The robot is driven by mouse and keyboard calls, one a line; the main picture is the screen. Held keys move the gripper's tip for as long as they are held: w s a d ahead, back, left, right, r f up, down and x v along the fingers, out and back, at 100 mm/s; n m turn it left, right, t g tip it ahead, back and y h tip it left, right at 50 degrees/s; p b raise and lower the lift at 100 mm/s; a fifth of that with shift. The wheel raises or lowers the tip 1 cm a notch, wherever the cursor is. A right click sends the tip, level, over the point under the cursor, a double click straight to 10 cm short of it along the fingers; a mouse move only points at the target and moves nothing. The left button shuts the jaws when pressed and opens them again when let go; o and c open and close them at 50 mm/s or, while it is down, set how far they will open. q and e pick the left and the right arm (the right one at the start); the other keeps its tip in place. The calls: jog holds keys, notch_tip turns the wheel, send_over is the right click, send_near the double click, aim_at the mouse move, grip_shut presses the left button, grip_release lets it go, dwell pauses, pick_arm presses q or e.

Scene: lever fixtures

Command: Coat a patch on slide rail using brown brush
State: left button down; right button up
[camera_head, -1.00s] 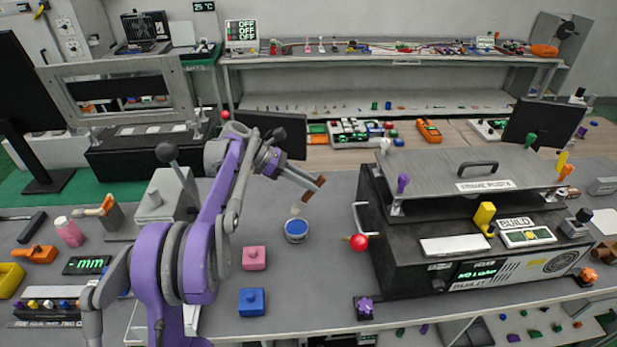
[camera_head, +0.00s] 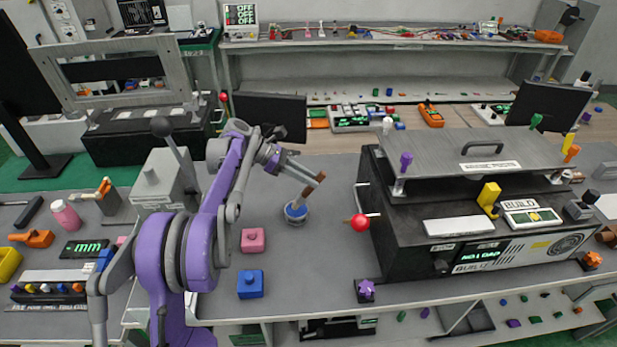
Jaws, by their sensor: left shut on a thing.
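My left gripper (camera_head: 308,173) is shut on the brown brush (camera_head: 317,182), whose brown handle end shows beside the fingers. The brush slants down to the left, and its bristle end is at the mouth of a small blue-topped pot (camera_head: 297,219) on the grey bench. Its tip is hidden in or behind the pot's rim. I cannot tell for sure which part is the slide rail. My right gripper is not in view.
A pink block (camera_head: 253,240) and a blue block (camera_head: 250,284) sit on the bench near my left arm. A black machine (camera_head: 400,250) with a red-knobbed lever (camera_head: 360,222) stands at right. Bench between pot and machine is clear.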

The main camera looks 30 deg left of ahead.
pick_arm(q)
jog(key=shift+f+b, duration=0.35)
jog(key=shift+f, duration=0.25)
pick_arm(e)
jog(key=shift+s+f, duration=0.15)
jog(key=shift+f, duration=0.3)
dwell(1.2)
pick_arm(q)
jog(key=shift+r+p, duration=1.7)
jog(key=shift+r, duration=1.85)
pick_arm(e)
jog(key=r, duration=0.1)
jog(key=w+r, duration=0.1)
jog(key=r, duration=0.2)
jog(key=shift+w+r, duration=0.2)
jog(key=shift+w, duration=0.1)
pick_arm(q)
jog(key=shift+f, duration=0.1)
